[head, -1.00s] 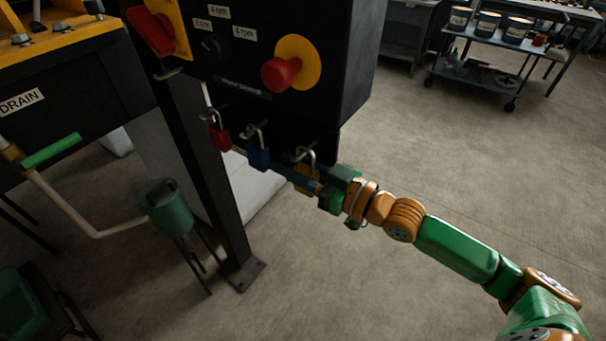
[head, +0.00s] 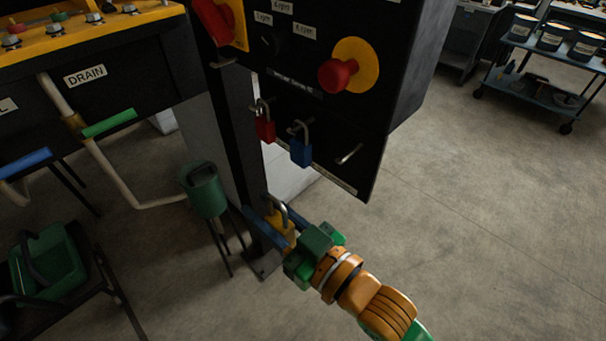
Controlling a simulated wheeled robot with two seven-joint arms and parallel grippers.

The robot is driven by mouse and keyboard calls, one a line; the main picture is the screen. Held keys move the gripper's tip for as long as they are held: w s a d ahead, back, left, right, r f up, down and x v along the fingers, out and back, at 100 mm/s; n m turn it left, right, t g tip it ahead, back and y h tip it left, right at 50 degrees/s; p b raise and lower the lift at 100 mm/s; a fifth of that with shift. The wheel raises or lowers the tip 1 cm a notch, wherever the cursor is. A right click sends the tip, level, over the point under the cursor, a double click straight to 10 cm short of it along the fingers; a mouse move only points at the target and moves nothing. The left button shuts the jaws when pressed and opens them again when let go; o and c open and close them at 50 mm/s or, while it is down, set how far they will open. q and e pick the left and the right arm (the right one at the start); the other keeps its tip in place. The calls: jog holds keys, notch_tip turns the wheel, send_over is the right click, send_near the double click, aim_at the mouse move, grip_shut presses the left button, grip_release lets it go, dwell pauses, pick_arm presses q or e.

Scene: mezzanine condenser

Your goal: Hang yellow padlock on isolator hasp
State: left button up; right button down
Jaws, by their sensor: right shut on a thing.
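My right gripper (head: 272,224) is shut on the yellow padlock (head: 282,228), with its shackle pointing up between the blue fingers. It holds the padlock below the black panel, in front of the dark post. The isolator is a red handle (head: 217,22) on a yellow plate at the panel's top left. A small metal bar just below it (head: 223,63) looks like the hasp; it carries no padlock. The held padlock is well below the hasp and slightly to its right. My left gripper is not in view.
A red padlock (head: 265,127) and a blue padlock (head: 300,150) hang on panel hooks, beside an empty hook (head: 348,154). A red emergency button (head: 338,74) sticks out to the right. The green drain handle (head: 110,123) and green funnel (head: 203,190) are on the left.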

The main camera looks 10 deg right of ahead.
jog(key=shift+s+a, duration=0.8)
jog(key=shift+a, duration=0.15)
jog(key=shift+r, duration=0.1)
